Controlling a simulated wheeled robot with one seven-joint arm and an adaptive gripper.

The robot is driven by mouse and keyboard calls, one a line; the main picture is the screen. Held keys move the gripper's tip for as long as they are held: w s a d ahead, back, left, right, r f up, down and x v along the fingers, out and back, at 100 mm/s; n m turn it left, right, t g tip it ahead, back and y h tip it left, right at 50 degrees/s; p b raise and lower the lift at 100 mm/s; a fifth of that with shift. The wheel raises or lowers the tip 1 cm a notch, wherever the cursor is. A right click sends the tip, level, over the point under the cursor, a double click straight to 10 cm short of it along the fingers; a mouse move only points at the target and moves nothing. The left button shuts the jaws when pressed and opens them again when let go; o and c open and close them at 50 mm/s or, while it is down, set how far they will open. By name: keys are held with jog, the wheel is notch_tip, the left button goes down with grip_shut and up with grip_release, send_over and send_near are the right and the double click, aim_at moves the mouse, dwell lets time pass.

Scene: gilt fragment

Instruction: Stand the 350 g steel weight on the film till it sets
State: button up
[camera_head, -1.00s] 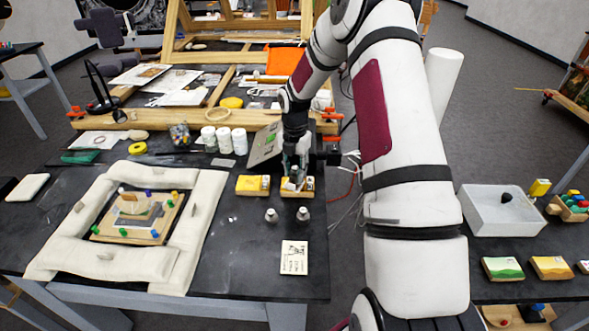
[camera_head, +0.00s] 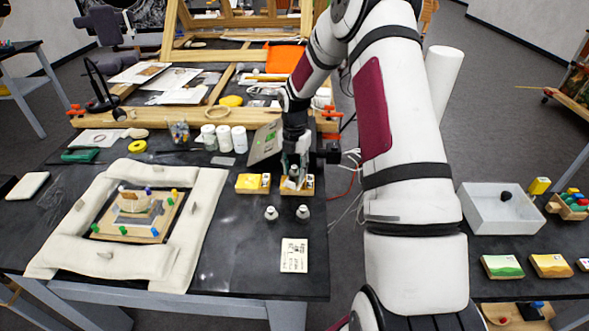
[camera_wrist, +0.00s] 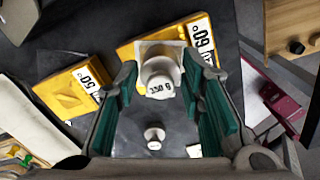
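The steel weight (camera_wrist: 160,78), marked 350 g, stands in the yellow block with the label like 60 (camera_wrist: 133,51), seen from above in the wrist view. My gripper (camera_wrist: 160,82) is lowered around it, one green-padded finger on each side. The fingers look open, with a slim gap at the left; contact on the right is unclear. In the head view my gripper (camera_head: 294,168) is over the right-hand yellow block (camera_head: 302,190) and hides much of the weight. The gilt fragment (camera_head: 133,203) sits on a wooden board (camera_head: 110,233) with coloured pins. I cannot make out the film.
Pale padded rolls (camera_head: 195,232) surround the board. A second yellow block (camera_head: 247,184) stands left of my gripper. Two small weights (camera_head: 271,212) (camera_head: 303,212) and a printed card (camera_head: 294,256) lie nearer the front. White jars (camera_head: 224,138) and a leaning panel (camera_head: 265,142) are behind.

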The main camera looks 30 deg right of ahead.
jog(key=shift+r, duration=0.15)
jog(key=shift+r+p, duration=0.35)
jog(key=shift+r, duration=0.8)
jog(key=o, duration=0.6)
jog(key=shift+r+p, duration=0.6)
jog(key=shift+r, duration=1.85)
jog(key=shift+r, duration=0.1)
